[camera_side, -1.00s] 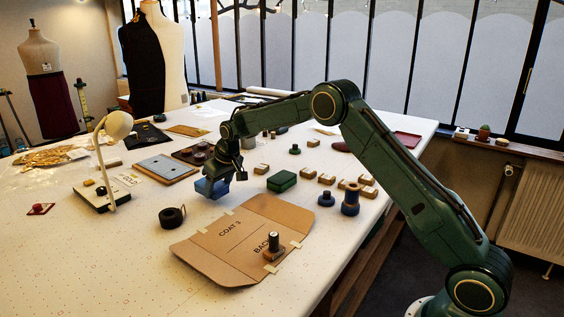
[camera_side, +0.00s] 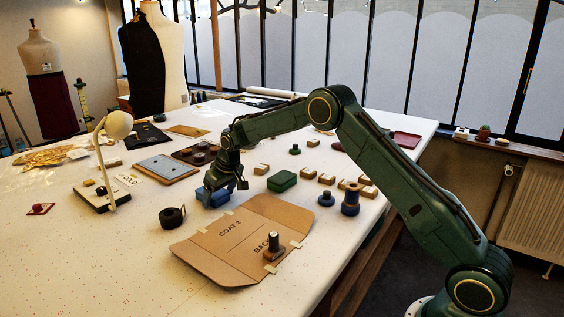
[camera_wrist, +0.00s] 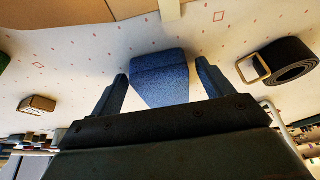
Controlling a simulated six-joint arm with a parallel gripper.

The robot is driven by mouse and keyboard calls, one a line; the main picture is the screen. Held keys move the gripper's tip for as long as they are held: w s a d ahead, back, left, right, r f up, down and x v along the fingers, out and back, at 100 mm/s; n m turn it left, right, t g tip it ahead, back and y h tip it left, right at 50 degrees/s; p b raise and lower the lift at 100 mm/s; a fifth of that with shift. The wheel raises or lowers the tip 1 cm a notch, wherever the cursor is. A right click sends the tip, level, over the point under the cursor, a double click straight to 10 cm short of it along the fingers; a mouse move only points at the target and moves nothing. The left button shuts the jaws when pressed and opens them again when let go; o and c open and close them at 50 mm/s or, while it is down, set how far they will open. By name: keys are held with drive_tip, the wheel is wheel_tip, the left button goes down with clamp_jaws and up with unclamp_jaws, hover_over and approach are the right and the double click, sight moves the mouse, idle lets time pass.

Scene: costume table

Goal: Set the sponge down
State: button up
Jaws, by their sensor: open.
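The blue sponge (camera_side: 213,198) rests on the white table, behind the brown card pattern marked COAT 3. In the wrist view the sponge (camera_wrist: 160,78) lies between the two fingers, with a gap of bare table showing on each side. My gripper (camera_side: 226,186) is open just above and around the sponge. In the wrist view the fingers of my gripper (camera_wrist: 162,72) stand apart and do not appear to grip it. Part of the sponge is hidden by the gripper in the side view.
The card pattern (camera_side: 220,262) lies in front, with a knobbed weight (camera_side: 273,245) on it. A rolled black belt (camera_side: 172,217) is left of the sponge. A green box (camera_side: 282,181) and blue spool (camera_side: 350,200) stand to the right.

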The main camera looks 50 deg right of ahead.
drive_tip(key=shift+r, duration=0.1)
drive_tip(key=v, duration=1.2)
drive_tip(key=shift+s+r, duration=0.1)
drive_tip(key=shift+r, duration=0.05)
idle(0.5)
drive_tip(key=s+a+r, duration=0.2)
drive_tip(key=s+r, duration=0.4)
drive_tip(key=s, duration=0.5)
drive_tip(key=s+a+r, duration=0.3)
drive_tip(key=s+r, duration=0.3)
drive_tip(key=s, duration=0.4)
drive_tip(key=s+f, duration=0.2)
drive_tip(key=s, duration=0.9)
drive_tip(key=s+a+f+t, duration=0.1)
drive_tip(key=s+f, duration=0.1)
drive_tip(key=s, duration=0.9)
drive_tip(key=shift+s+a+f, duration=0.15)
drive_tip(key=shift+f, duration=0.15)
